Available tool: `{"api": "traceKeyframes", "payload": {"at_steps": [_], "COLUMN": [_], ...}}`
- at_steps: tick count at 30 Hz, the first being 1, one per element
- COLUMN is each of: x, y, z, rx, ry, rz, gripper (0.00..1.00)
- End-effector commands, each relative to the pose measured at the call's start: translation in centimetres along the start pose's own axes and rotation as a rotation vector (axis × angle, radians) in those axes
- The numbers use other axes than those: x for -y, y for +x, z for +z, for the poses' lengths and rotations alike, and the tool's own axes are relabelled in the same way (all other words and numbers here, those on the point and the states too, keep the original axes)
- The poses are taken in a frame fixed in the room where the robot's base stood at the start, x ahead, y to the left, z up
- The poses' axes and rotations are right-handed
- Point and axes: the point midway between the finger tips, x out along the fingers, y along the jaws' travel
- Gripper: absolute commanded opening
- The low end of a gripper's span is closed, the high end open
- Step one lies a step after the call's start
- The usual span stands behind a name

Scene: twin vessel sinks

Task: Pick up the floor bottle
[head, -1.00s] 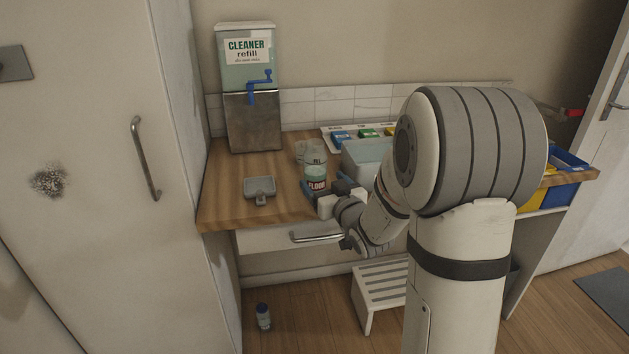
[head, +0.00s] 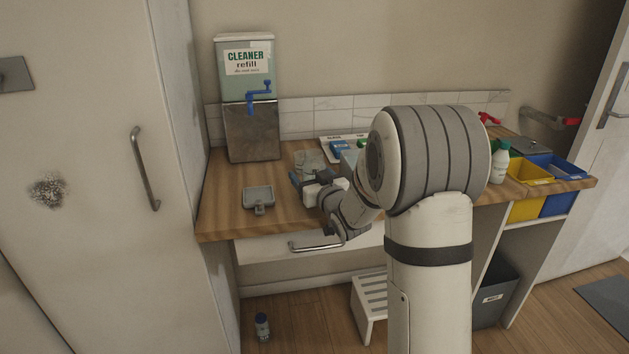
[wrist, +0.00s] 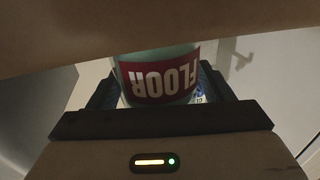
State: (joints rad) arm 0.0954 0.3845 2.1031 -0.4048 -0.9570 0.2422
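The floor bottle (head: 309,160) is clear, with pale green contents and a red label reading FLOOR. In the head view its upper part shows on the wooden counter behind my gripper (head: 307,179), which hides its label. In the wrist view the bottle (wrist: 160,84) appears upside down, with a dark finger of my gripper (wrist: 160,95) on each side. The fingers are very close to its sides; I cannot tell whether they press on it. A tan band covers part of the bottle at the top of the wrist view.
A small bottle (head: 262,327) stands on the floor near a white step stool (head: 369,304). Yellow (head: 527,172) and blue bins are at the right.

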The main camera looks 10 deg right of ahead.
Motion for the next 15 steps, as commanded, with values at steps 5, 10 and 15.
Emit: {"api": "traceKeyframes", "payload": {"at_steps": [5,10,15], "x": [-0.03,-0.05,-0.18], "y": [-0.03,-0.04,-0.07], "z": [0.00,-0.01,0.00], "rx": [0.000,0.000,0.000], "ry": [0.000,0.000,0.000], "rz": [0.001,0.001,0.002], "gripper": [0.59,0.45,0.31]}}
